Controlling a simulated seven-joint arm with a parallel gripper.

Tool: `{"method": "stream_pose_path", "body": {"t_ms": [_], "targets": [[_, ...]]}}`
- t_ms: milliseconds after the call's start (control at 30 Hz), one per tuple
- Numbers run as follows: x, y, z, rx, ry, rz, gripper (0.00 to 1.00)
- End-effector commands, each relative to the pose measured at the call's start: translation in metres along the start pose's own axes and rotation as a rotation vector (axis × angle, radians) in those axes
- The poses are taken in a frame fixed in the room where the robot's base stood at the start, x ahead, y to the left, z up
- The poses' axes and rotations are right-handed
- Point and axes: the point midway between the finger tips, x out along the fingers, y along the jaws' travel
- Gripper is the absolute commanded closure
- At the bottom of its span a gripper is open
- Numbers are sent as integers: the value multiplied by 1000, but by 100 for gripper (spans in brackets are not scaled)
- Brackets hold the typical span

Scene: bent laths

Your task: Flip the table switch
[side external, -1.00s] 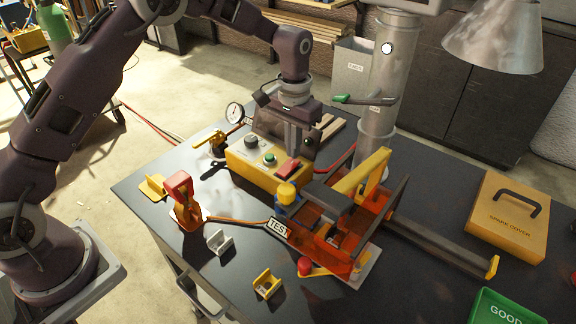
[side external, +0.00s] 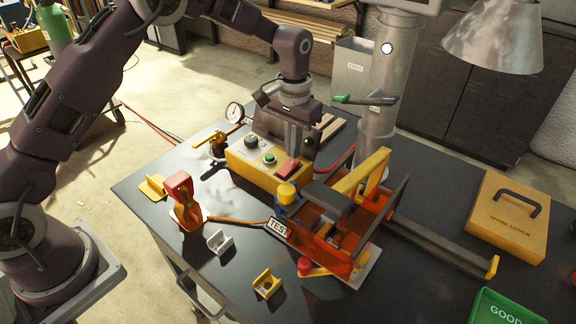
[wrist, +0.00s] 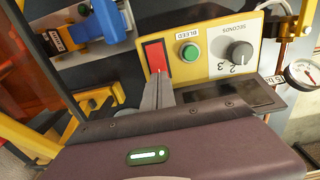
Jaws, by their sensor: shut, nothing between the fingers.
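A red rocker-like switch (side external: 288,169) sits on the front of a yellow control box (side external: 240,170); the switch also shows in the wrist view (wrist: 155,57). My gripper (side external: 294,150) is shut and empty, pointing down over the switch's end of the box. In the wrist view, the closed fingertips (wrist: 160,77) are right by the lower edge of the red switch. Whether they touch it I cannot tell. A green button (wrist: 190,52) labelled BLEED and a dark SECONDS knob (wrist: 239,53) are beside the switch. A red-topped lever (side external: 180,188) stands on the table at left, with an orange cable.
A pressure gauge (side external: 235,112) and metal column (side external: 388,90) are behind. A SPARK COVER box (side external: 505,235) lies right.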

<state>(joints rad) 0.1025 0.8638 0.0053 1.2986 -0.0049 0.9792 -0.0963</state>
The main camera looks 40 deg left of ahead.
Motion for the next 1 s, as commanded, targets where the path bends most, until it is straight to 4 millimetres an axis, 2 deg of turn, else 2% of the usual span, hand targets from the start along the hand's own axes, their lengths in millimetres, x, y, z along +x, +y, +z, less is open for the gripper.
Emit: {"method": "stream_pose_path", "body": {"t_ms": [1000], "targets": [[9, 0, 0, 0, -1, 0, 100]]}}
